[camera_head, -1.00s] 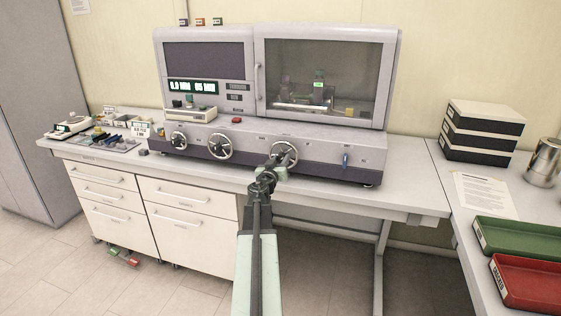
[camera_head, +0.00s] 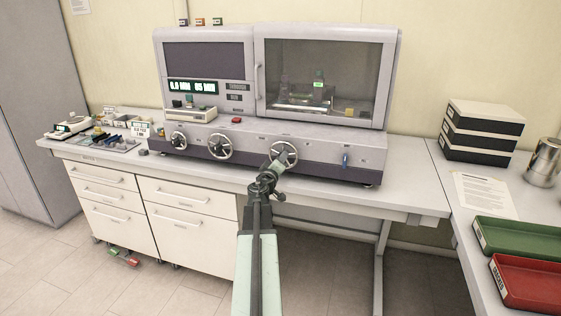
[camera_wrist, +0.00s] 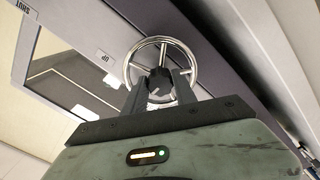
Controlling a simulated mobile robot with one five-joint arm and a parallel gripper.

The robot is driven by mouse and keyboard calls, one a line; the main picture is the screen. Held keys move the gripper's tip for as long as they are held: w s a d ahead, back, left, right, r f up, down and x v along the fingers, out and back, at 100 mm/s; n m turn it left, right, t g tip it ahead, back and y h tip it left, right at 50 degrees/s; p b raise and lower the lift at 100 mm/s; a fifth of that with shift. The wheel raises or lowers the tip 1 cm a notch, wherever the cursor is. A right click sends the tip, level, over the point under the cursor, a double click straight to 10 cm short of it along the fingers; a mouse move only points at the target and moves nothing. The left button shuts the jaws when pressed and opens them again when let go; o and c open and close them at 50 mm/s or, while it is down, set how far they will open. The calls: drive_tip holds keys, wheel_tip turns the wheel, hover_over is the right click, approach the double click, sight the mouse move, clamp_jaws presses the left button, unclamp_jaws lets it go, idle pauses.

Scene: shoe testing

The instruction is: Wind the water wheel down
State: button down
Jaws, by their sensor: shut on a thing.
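The fingertips partly hide the hub and lower rim.
A glass-fronted chamber (camera_head: 320,75) stands above. Green (camera_head: 520,238) and red (camera_head: 530,283) trays lie on the right table.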

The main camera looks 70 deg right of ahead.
idle(0.4)
drive_tip(key=c, duration=1)
unclamp_jaws()
drive_tip(key=a, duration=0.8)
drive_tip(key=shift+s, duration=0.2)
